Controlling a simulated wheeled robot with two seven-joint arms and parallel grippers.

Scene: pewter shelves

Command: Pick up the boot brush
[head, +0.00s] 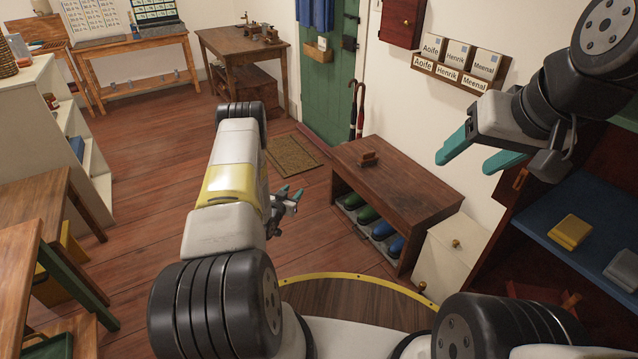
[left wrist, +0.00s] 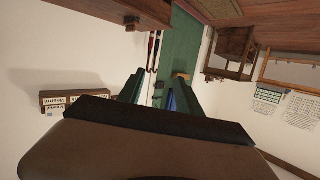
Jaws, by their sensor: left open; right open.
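The boot brush (head: 367,158) is a small brown block-like thing on top of the dark wooden bench (head: 415,195), near its far left end. It also shows small at the top of the upside-down left wrist view (left wrist: 132,22). My left gripper (head: 291,193) is open and empty, left of the bench and apart from the brush. Its teal fingers are spread in the left wrist view (left wrist: 160,90), with nothing between them. My right gripper (head: 466,162) is open and empty, raised at the right in front of the wall.
Several boots (head: 369,214) stand under the bench. A white cabinet (head: 447,258) and a blue-lined shelf (head: 590,225) stand at the right. A doormat (head: 293,152) lies on the floor. Floor left of the bench is clear.

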